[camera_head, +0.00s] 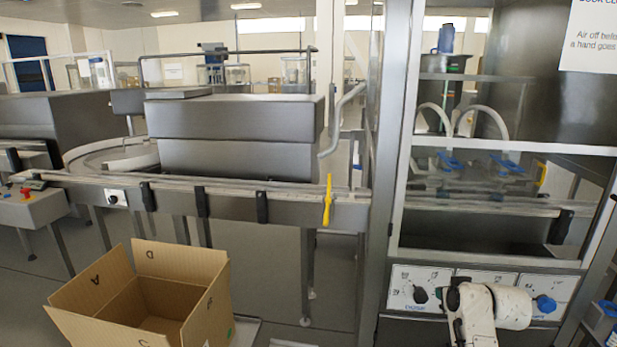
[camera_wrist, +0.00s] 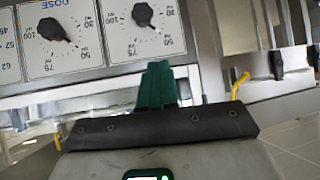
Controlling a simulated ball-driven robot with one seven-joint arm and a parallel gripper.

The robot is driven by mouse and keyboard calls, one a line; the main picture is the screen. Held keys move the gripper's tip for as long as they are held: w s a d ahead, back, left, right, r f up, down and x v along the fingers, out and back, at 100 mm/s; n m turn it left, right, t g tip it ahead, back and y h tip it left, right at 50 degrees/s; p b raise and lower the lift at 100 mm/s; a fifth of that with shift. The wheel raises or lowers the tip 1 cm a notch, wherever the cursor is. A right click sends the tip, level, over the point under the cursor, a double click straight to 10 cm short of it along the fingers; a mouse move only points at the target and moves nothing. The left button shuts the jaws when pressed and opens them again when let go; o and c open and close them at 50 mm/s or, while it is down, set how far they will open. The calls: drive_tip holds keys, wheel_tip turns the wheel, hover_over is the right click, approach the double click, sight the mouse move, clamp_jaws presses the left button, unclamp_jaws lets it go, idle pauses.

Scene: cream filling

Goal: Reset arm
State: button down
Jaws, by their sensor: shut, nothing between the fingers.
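My gripper (camera_wrist: 157,84) shows in the wrist view as two green fingers pressed together, with nothing between them. Its tips are just below a white control panel (camera_wrist: 100,50) with two black dial knobs (camera_wrist: 50,28); one dial is marked DOSE. The picture there is upside down. In the head view my white arm is at the lower right, in front of the machine's panel (camera_head: 401,298), covering part of it. The fingers cannot be made out there. A black knob (camera_head: 420,295) and a blue knob (camera_head: 545,303) show on either side of my arm.
An open cardboard box (camera_head: 205,300) stands at the lower left. A conveyor (camera_head: 240,205) with a yellow handle (camera_head: 327,200) runs behind it. The machine's metal frame post (camera_head: 398,130) stands left of its windowed cabinet. Blue crates (camera_head: 607,310) are at the right edge. Some floor is clear between box and machine.

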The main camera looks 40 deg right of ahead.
drive_tip(key=w+a+f+n+g+y, duration=0.15)
drive_tip(key=a+f, duration=0.35)
drive_tip(key=a, duration=0.6)
drive_tip(key=a+f+n+g+y, duration=0.1)
drive_tip(key=a+f+n+y, duration=0.2)
drive_tip(key=a, duration=0.9)
drive_tip(key=s+a+f+n+g+y+p, duration=0.1)
drive_tip(key=s+a+f+g, duration=0.1)
drive_tip(key=s+a, duration=0.5)
drive_tip(key=s+a+f+n+g+y, duration=0.1)
drive_tip(key=s+a+f+n+g, duration=0.1)
drive_tip(key=s+a, duration=0.5)
drive_tip(key=a, duration=0.3)
drive_tip(key=shift+s+g+p, duration=0.2)
drive_tip(key=shift+g+p, duration=0.15)
drive_tip(key=shift+p, duration=0.05)
drive_tip(key=shift+d, duration=0.1)
